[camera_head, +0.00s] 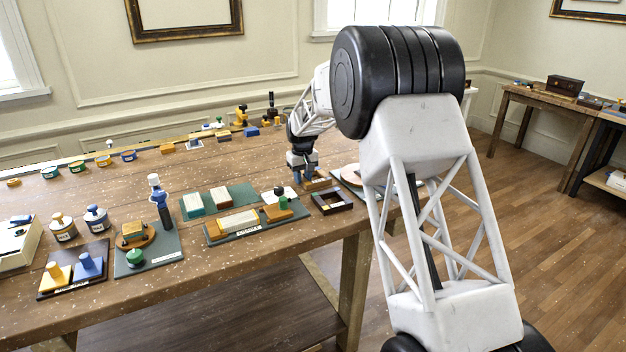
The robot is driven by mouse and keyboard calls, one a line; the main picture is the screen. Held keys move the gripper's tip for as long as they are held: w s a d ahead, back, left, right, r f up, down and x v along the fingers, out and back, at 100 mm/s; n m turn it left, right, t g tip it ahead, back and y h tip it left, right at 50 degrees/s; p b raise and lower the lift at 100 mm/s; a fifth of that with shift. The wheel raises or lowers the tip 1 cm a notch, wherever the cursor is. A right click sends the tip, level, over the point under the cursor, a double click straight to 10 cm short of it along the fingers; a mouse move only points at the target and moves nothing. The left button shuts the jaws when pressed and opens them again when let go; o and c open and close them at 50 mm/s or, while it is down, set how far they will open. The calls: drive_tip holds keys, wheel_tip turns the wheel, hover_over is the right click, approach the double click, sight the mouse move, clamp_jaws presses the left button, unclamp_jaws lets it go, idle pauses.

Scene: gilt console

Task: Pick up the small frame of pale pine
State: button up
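A small piece of pale, tan wood (318,184), which looks like the small pine frame, lies on the workbench just under my gripper. It is mostly hidden, so I cannot make out its full outline. My gripper (308,178) points down at it from above, very close or touching; the view is too small to tell which. I cannot see whether the fingers are apart or closed. A dark brown frame-like tray (332,202) lies just in front of the pale piece, toward the bench's front edge.
A grey-green mat (228,236) with wooden blocks lies left of the dark tray. A white pad (281,193) is left of my gripper. A round pale dish (352,174) is to the right, partly behind my arm. Jars and tools crowd the left side of the workbench (250,272).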

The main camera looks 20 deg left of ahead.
clamp_jaws()
drive_tip(key=shift+r, duration=0.2)
drive_tip(key=shift+s+d+r, duration=0.1)
drive_tip(key=shift+r, duration=1.55)
drive_tip(key=s+d, duration=0.2)
drive_tip(key=s, duration=0.2)
drive_tip(key=s+d+r, duration=0.1)
drive_tip(key=s+d, duration=0.2)
drive_tip(key=s, duration=0.2)
drive_tip(key=s+d, duration=0.2)
drive_tip(key=s, duration=0.2)
drive_tip(key=shift+s+d+r, duration=0.2)
drive_tip(key=shift+s+d, duration=0.1)
drive_tip(key=shift+d, duration=0.1)
drive_tip(key=w+d+r, duration=0.2)
drive_tip(key=w+d, duration=0.2)
drive_tip(key=w, duration=0.6)
drive_tip(key=w+d+r, duration=0.3)
drive_tip(key=w+d, duration=0.1)
drive_tip(key=w, duration=0.7)
drive_tip(key=shift+d, duration=0.35)
